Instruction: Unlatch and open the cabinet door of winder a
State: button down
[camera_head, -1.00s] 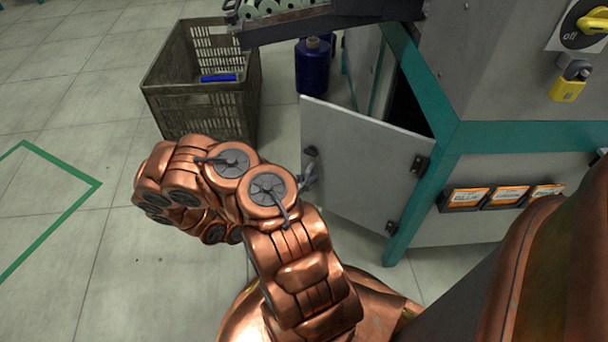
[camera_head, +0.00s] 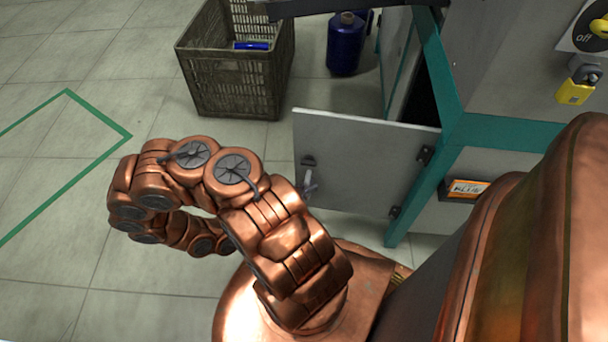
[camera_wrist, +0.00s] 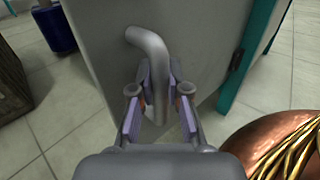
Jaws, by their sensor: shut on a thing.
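The grey cabinet door (camera_head: 355,165) of the winder stands swung open from the teal-edged frame (camera_head: 437,90), hinged at its right side. In the wrist view the door panel (camera_wrist: 190,25) fills the upper middle. A bent grey handle (camera_wrist: 150,42) sticks out from it. My gripper (camera_wrist: 158,105) is shut on the lower part of this handle, one finger pad on each side. In the head view the handle (camera_head: 309,184) shows only in part, and my copper arm hides most of my gripper. A dark gap into the cabinet (camera_head: 421,100) shows behind the door.
A brown slatted crate (camera_head: 235,80) with a blue item inside stands on the floor at the back. A yellow padlock (camera_head: 574,92) hangs below the switch. Tiled floor at left is free.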

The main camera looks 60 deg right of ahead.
jog(key=shift+a, duration=0.5)
jog(key=c, duration=1.1)
grip_release()
jog(key=shift+c, duration=0.2)
jog(key=v, duration=1.2)
jog(key=shift+s, duration=0.1)
